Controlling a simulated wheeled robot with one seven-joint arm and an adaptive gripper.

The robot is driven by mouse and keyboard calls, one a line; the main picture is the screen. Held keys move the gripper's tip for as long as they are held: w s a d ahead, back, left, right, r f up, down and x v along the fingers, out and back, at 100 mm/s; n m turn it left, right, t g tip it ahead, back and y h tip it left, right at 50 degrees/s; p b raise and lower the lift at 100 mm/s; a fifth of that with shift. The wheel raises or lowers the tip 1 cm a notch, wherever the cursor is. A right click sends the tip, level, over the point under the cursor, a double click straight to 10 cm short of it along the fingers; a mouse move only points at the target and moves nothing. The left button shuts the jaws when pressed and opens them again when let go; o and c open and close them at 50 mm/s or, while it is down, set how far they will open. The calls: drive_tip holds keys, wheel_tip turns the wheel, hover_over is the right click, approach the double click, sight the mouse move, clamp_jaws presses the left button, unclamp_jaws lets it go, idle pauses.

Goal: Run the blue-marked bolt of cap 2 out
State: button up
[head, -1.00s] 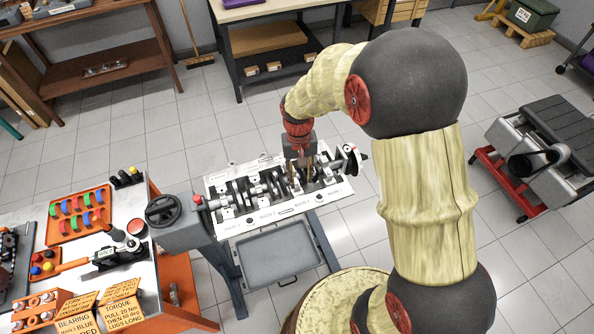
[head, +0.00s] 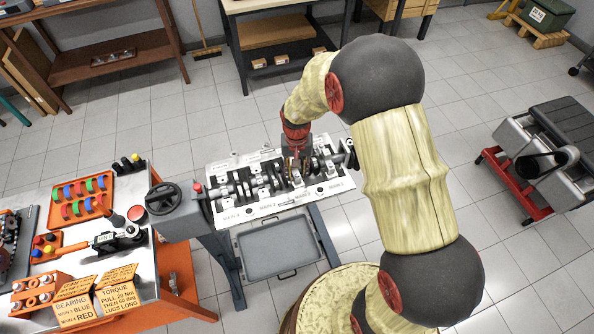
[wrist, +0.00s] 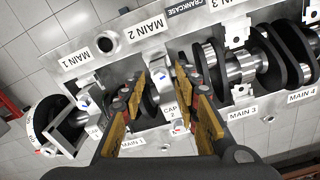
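Cap 2 (wrist: 172,113) is a light metal cap on the crankshaft, labelled in the wrist view and lying between my fingers. The blue-marked bolt (wrist: 160,76) shows as a small blue spot at the cap's far end, between my fingertips. My gripper (wrist: 162,88) is open, with one gold-padded finger on each side of the cap. No gap-free contact with the bolt is visible. In the head view my gripper (head: 297,168) is low over the crankcase (head: 265,209), and the bolt is hidden there.
Dark crank webs (wrist: 278,60) stand close on the right. A grey tray (head: 278,248) sits below the crankcase. A tool bench (head: 150,265) is to the left.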

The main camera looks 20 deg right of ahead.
drive_tip(key=c, duration=0.3)
drive_tip(key=c, duration=0.4)
clamp_jaws()
